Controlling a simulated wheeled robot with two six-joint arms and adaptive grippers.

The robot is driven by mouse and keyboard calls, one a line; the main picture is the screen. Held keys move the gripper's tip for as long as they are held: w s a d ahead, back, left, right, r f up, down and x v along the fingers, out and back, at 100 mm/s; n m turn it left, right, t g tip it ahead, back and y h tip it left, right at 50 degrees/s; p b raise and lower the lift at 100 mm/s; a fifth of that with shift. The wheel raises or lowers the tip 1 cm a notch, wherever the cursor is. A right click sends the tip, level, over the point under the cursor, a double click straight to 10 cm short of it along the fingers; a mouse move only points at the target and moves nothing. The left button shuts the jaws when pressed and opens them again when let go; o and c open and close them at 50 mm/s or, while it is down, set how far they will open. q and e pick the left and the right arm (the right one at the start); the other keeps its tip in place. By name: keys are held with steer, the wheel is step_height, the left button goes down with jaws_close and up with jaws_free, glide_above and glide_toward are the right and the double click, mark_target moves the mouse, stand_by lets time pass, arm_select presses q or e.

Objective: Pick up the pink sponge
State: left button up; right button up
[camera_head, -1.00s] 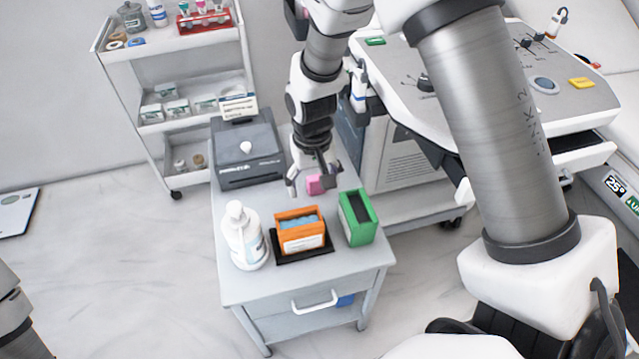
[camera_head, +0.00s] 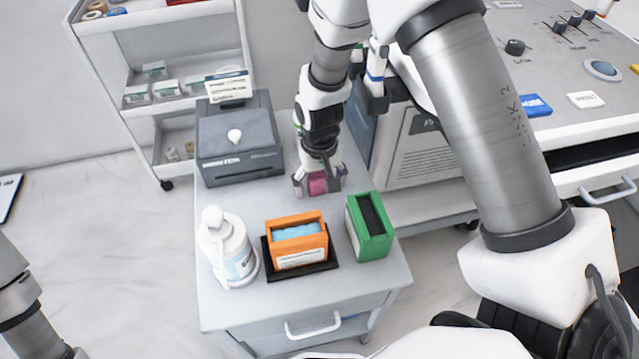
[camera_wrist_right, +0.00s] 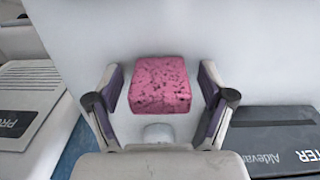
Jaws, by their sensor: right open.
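The pink sponge (camera_head: 317,184) rests on the grey cabinet top (camera_head: 375,288), behind the orange box. In the right wrist view the sponge (camera_wrist_right: 160,84) is a speckled pink block between the two fingers. My right gripper (camera_head: 319,190) is open around it, and in the right wrist view the right gripper (camera_wrist_right: 160,100) shows a gap on each side of the sponge. My left gripper is out of view; only part of my left arm shows at the lower left of the head view.
An orange box (camera_head: 297,258) with blue contents sits on a black tray (camera_head: 331,263). A green box (camera_head: 372,243) stands right of it and a white bottle (camera_head: 240,263) left. A dark grey printer (camera_head: 240,143) is at the back left. A machine (camera_head: 422,150) stands right.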

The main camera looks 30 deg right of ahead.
mark_target(320, 175)
steer(key=shift+r, duration=0.1)
steer(key=c, duration=1)
steer(key=shift+c, duration=0.2)
steer(key=shift+r, duration=0.1)
step_height(320, 175, up, 10)
steer(key=shift+f+p, duration=0.1)
steer(key=shift+p, duration=1.15)
